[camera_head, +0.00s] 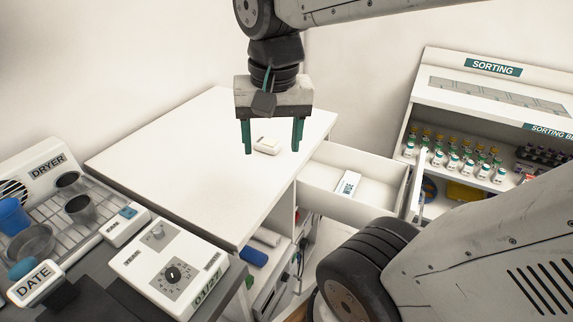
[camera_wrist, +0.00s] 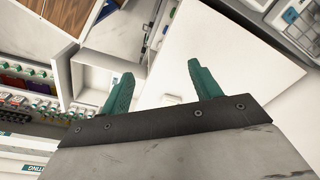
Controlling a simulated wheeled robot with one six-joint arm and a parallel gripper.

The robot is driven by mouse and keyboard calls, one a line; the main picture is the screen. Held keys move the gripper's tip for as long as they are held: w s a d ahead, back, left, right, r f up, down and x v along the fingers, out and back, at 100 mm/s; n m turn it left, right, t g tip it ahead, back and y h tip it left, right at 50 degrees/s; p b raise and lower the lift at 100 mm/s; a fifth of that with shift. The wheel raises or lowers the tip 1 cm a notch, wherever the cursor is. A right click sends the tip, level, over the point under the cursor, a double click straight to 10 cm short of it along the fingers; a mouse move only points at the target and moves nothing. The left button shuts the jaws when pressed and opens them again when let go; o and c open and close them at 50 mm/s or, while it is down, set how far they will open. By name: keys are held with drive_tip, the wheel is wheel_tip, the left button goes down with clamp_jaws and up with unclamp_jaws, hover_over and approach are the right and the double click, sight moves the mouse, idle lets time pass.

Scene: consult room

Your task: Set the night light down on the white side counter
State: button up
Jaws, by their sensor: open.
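A small cream-white block with rounded edges, which looks like the night light (camera_head: 266,146), sits on the white side counter (camera_head: 180,165) near its right back part. My gripper (camera_head: 272,151) points down with its green fingers open and apart. In the head view the block shows between the fingers; I cannot tell the exact height of the fingertips above the counter. In the wrist view my gripper (camera_wrist: 160,72) is open and empty, and a small pale piece of the night light (camera_wrist: 172,99) shows between the fingers near the counter (camera_wrist: 225,50) edge.
An open drawer (camera_head: 378,190) with a white labelled item (camera_head: 348,184) juts out right of the counter. A sorting shelf (camera_head: 490,115) with several vials stands at the right. A dryer rack (camera_head: 100,205) and a dial box (camera_head: 165,265) stand at the left front. Most of the counter top is clear.

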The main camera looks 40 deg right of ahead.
drive_tip(key=s+a+f+n, duration=0.2)
drive_tip(key=s+n, duration=0.4)
drive_tip(key=shift+n, duration=0.4)
